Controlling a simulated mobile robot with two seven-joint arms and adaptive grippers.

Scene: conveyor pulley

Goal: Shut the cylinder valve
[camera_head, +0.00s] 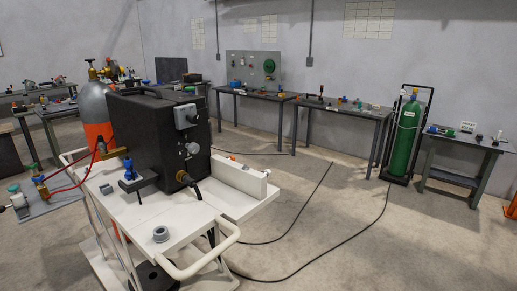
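A tall gas cylinder (95,103), grey above and orange below, stands upright at the left behind a white cart. A brass valve (91,70) sits on its top; whether it is open or shut cannot be told. A second, green cylinder (405,140) stands upright in a black hand-truck frame at the right, by the far wall. The fitting on its top (414,93) is small and its state is unclear. Neither of my grippers is in view.
The white cart (205,213) with a black machine (160,135) fills the left foreground and hides the grey cylinder's lower part. Black cables (340,233) cross the floor. Work benches (340,108) line the back wall. The floor (400,245) at the right front is mostly clear.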

